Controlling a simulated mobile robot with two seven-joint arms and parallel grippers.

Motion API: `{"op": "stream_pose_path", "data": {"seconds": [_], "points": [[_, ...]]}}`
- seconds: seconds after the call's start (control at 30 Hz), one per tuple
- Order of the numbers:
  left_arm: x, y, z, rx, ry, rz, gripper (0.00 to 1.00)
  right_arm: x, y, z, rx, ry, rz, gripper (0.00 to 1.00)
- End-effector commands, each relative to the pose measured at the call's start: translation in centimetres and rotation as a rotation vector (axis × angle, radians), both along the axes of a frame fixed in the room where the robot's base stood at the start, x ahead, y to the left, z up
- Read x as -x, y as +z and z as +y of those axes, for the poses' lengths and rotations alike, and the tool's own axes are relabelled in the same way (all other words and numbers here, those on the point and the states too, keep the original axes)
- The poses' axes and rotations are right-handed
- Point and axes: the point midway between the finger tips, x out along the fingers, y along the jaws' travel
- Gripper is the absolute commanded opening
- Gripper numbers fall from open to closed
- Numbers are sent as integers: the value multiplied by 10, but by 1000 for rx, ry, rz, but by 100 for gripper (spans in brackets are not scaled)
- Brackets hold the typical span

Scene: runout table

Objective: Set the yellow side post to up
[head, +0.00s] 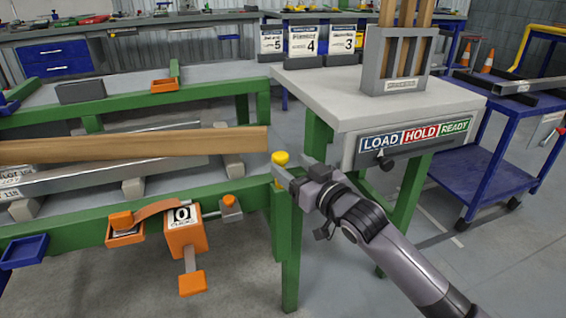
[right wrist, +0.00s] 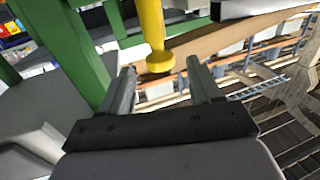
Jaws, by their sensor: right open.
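The yellow side post (head: 280,158) stands at the right end of the green runout table (head: 235,187); its round knob shows above my fingers in the head view. In the right wrist view the yellow side post (right wrist: 151,25) shows as a shaft ending in a wider knob. My right gripper (head: 291,170) is at the post, with its fingers open. In the right wrist view the knob lies between the directions of the two fingertips (right wrist: 161,66); I cannot tell whether either finger touches it. The post's lower part is partly hidden by my gripper. My left gripper is not in view.
A wooden beam (head: 130,145) lies across the table left of the post. An orange box marked 0 (head: 186,236) hangs on the front rail. A grey stand with a LOAD/HOLD/READY sign (head: 416,136) is close on the right. Open floor lies in front.

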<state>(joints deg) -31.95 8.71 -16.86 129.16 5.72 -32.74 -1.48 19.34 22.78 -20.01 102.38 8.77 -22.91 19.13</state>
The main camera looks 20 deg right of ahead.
Motion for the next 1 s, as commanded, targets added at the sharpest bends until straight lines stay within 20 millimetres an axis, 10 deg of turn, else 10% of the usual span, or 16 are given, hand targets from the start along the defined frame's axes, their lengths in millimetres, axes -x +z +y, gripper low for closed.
{"op": "stream_pose_path", "data": {"seconds": [0.8,1.0], "points": [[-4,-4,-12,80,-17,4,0,-48,-1,15,0,1,1,64],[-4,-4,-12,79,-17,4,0,-48,-1,15,1,1,2,0]]}}
